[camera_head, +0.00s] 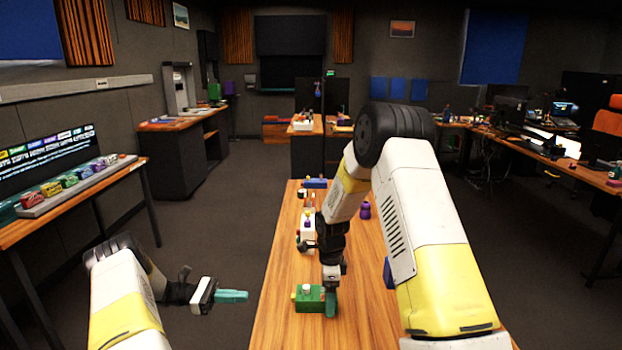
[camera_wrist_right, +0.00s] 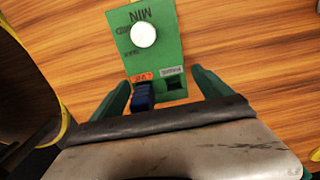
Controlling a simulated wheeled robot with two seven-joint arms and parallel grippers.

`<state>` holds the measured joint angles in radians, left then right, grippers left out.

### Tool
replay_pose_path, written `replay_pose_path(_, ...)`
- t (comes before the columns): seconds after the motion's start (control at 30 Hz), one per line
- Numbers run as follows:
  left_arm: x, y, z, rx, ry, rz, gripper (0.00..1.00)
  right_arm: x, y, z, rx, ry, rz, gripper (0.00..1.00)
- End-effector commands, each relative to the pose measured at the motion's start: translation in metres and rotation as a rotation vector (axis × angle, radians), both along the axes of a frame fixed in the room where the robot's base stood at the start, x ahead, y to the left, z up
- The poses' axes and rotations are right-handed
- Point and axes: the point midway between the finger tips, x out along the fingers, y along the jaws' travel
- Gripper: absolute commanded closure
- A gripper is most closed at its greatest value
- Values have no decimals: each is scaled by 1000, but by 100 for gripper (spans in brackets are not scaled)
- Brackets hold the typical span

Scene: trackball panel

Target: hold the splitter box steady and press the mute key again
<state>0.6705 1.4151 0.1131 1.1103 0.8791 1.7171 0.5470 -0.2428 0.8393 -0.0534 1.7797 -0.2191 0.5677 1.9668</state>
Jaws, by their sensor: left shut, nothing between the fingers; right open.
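A small green box (camera_head: 309,299), which looks like the splitter box, sits on the near part of the wooden table. In the right wrist view the green box (camera_wrist_right: 152,50) has a white round knob (camera_wrist_right: 144,35), printed labels, a blue part (camera_wrist_right: 144,95) and a dark square (camera_wrist_right: 175,84). I cannot tell which part is the mute key. My right gripper (camera_wrist_right: 161,76) is open, its teal fingers on either side of the box's near end. In the head view the right gripper (camera_head: 331,299) points down at the box. My left gripper (camera_head: 246,296) is shut and empty, left of the table.
Farther along the wooden table (camera_head: 283,262) stand a white device (camera_head: 307,236), a purple bottle (camera_head: 365,210) and a blue item (camera_head: 314,183). A side table at the left carries a row of coloured items (camera_head: 70,182). Floor lies open between the tables.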

Motion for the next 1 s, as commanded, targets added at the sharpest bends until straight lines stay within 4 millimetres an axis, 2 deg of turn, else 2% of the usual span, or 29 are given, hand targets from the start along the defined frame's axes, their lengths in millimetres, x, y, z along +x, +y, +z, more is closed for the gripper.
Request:
replay_pose_path(0.5,0,0,0,0,0,0,100,1,1,97,2,-5,0,11)
replay_pose_path(0.7,0,0,0,0,0,0,100,1,0,115,0,-2,0,11)
replay_pose_path(1.0,0,0,0,0,0,0,100,0,0,116,0,0,0,9)
